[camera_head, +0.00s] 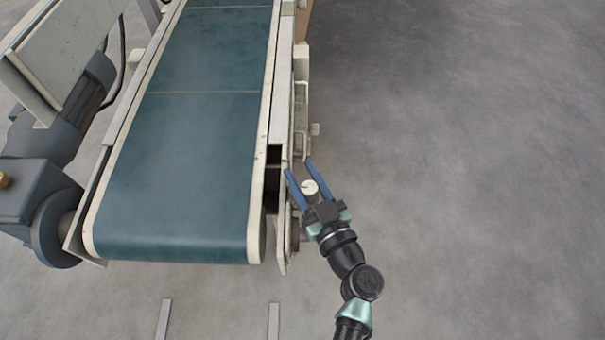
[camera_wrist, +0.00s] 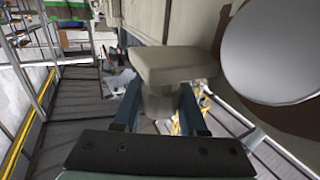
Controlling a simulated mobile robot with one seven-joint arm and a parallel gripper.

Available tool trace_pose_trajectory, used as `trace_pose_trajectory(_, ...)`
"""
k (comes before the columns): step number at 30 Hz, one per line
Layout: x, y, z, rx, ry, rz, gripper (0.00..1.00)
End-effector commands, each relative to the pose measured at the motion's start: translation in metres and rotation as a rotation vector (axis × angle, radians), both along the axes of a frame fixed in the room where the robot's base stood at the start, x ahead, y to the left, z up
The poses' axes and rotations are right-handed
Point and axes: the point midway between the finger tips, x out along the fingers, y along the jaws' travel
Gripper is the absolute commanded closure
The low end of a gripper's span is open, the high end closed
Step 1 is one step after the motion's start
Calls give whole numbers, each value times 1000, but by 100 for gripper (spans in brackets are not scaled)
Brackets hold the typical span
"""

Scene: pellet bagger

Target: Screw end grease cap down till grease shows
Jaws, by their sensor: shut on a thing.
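The grease cap (camera_head: 310,187) is a small pale cream piece with a dark mark on top, beside the near right end of the conveyor. In the wrist view the cap (camera_wrist: 165,68) has a wide, blocky head above a narrower body. My gripper (camera_head: 298,168) reaches in from the lower right with its blue fingers on either side of the cap. In the wrist view my gripper (camera_wrist: 158,108) is shut on the narrower body, below the head. The underside of the cap and any grease there are hidden.
The conveyor's green belt (camera_head: 195,140) lies left of my gripper, with its pale side frame (camera_head: 280,110) close by. A large white disc (camera_wrist: 275,45) stands close on the right in the wrist view. A grey motor (camera_head: 40,190) sits far left. Floor on the right is clear.

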Motion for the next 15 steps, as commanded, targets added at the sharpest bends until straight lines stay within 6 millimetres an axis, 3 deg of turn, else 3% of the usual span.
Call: trace_pose_trajectory(15,3,-7,-4,-2,4,-311,100)
